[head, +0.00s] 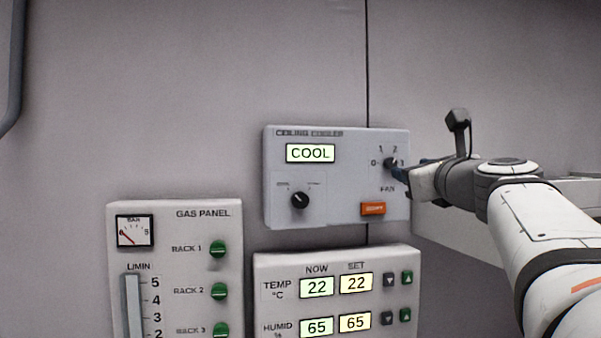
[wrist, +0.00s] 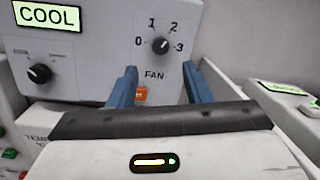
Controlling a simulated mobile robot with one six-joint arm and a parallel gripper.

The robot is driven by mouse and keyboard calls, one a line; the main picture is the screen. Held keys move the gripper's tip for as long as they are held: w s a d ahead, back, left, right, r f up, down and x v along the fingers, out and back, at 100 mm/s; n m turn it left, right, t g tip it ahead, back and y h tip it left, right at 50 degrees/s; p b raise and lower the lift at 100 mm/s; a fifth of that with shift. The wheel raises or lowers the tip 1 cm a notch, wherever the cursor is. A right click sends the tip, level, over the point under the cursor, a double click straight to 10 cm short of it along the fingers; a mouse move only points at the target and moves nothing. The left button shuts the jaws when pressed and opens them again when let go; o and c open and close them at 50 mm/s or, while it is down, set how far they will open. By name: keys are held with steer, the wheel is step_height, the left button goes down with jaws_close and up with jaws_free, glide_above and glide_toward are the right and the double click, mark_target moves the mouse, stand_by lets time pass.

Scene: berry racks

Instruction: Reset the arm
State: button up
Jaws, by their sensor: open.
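My gripper (wrist: 158,85) is open and empty in the wrist view, its two blue fingers apart in front of the ceiling cooler panel (wrist: 95,70). The fan knob (wrist: 160,45) shows above and between the fingertips, with marks 0 to 3 around it. An orange button (wrist: 141,94) shows low between the fingers. In the head view my gripper (head: 398,172) is at the right side of the cooler panel (head: 340,195), close to the fan knob (head: 390,163). I cannot tell whether it touches the knob. My arm reaches in from the right.
The cooler display (head: 310,153) reads COOL, above a black knob (head: 299,200). A gas panel (head: 185,228) with green knobs is at the lower left. A temperature and humidity panel (head: 335,265) is below the cooler. Bare wall lies above and left.

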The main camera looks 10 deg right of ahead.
steer(key=shift+s, duration=0.1)
stand_by(0.3)
steer(key=s+a+f+n+g+y, duration=0.1)
steer(key=s+a+f+n+g, duration=0.15)
steer(key=a+f+n, duration=0.5)
steer(key=s+a+f+n+g+y, duration=0.15)
steer(key=f+n+g, duration=0.3)
steer(key=f, duration=0.65)
steer(key=s+a+f+n+g+y, duration=0.1)
steer(key=a+f+n+g, duration=0.1)
steer(key=a+f+n, duration=0.6)
steer(key=s+f+n+g+h, duration=0.1)
steer(key=s+f+n+g, duration=0.2)
steer(key=s+f+n, duration=0.3)
steer(key=s+f+n+g+h+b, duration=0.1)
steer(key=s+f+n, duration=0.6)
steer(key=f, duration=0.7)
steer(key=g+h, duration=0.1)
steer(key=g, duration=0.1)
steer(key=shift+s+d+f+g, duration=0.15)
steer(key=shift+s+d+g, duration=0.2)
steer(key=shift+s+g, duration=0.05)
